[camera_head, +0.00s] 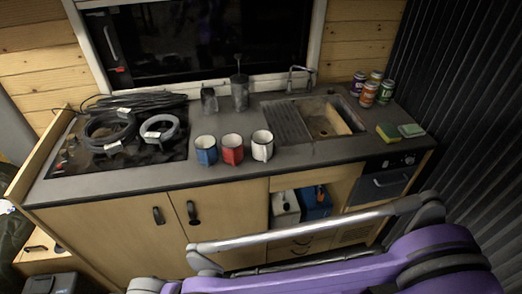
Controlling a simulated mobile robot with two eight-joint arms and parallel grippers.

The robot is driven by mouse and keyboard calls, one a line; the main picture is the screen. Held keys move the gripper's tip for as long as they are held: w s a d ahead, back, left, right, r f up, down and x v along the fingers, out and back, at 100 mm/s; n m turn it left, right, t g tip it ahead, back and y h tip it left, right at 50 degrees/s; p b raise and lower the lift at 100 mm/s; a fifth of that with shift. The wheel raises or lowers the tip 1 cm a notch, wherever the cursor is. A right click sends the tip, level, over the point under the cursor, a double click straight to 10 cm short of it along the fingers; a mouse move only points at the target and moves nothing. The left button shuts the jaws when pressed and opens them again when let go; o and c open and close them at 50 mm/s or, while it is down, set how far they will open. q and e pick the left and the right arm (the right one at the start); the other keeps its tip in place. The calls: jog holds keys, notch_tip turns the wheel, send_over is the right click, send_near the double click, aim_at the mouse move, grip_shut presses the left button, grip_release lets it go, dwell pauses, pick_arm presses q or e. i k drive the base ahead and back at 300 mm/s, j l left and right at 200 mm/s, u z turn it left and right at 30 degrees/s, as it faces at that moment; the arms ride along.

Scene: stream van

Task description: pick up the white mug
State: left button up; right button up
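The white mug (262,146) stands upright on the dark countertop, at the right end of a row of three mugs. It is near the front edge, just left of the sink. A red mug (232,149) and a blue mug (206,150) stand close to its left. My purple and grey arm parts cross the lower right of the view, in front of and below the counter. Neither gripper's fingers can be made out.
The sink (330,118) lies right of the mugs, with a faucet behind. Several cans (368,94) and sponges (410,130) stand farther right. Coiled cables (110,130) lie on the stove at left. A grey canister (240,96) stands behind the mugs. The counter's front strip is clear.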

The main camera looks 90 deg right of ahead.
aim_at(262, 140)
jog(key=z, duration=2.85)
